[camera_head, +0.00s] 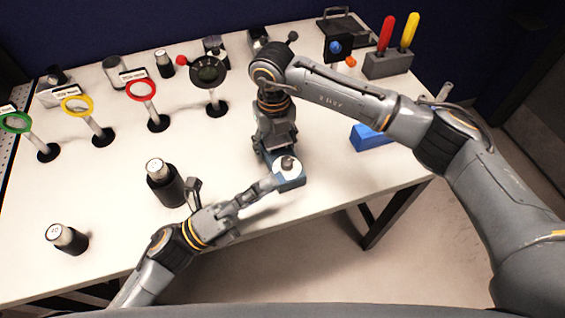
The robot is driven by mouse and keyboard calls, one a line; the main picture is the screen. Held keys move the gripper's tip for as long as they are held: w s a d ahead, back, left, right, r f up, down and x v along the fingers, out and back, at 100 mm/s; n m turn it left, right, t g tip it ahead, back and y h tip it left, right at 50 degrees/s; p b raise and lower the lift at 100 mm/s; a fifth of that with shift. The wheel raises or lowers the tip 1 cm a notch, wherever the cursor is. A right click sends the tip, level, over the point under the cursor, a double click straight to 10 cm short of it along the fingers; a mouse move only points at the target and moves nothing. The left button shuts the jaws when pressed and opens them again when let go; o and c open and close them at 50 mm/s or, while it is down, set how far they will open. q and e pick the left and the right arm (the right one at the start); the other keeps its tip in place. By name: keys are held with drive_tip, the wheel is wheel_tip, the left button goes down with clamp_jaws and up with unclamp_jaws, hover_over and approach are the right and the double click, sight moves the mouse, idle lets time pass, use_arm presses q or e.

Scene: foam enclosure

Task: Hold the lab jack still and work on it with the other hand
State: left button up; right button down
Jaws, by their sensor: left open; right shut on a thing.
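The lab jack (293,183) stands near the front edge of the white table, and its blue front part shows. A white disc with a dark knob sits on top of that part. My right gripper (275,152) reaches down from behind and is shut on the jack. The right gripper and wrist hide the jack's back part, and the exact grip is hard to make out. My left gripper (262,188) is open and comes from the lower left. Its fingertips are close to the jack's left front side; I cannot tell whether they touch.
Dark cylinders with pale tops (166,184) (67,238) stand on the left. Green, yellow and red rings on stands (141,90) line the back left. A blue block (369,137) lies under my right arm. A holder with red and yellow handles (388,64) stands at the back right.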

use_arm(q)
wheel_tip(320, 180, up, 4)
drive_tip(key=s+f+n+t, duration=0.15)
drive_tip(key=n+t, duration=0.55)
drive_tip(key=n, duration=1)
drive_tip(key=m+t+y, duration=0.1)
drive_tip(key=m+y, duration=1.5)
drive_tip(key=y, duration=0.7)
approach(288, 169)
drive_tip(key=w, duration=0.7)
drive_tip(key=w+a, duration=0.1)
drive_tip(key=w, duration=0.3)
drive_tip(key=shift+a+f, duration=0.1)
drive_tip(key=shift+f, duration=0.05)
clamp_jaws()
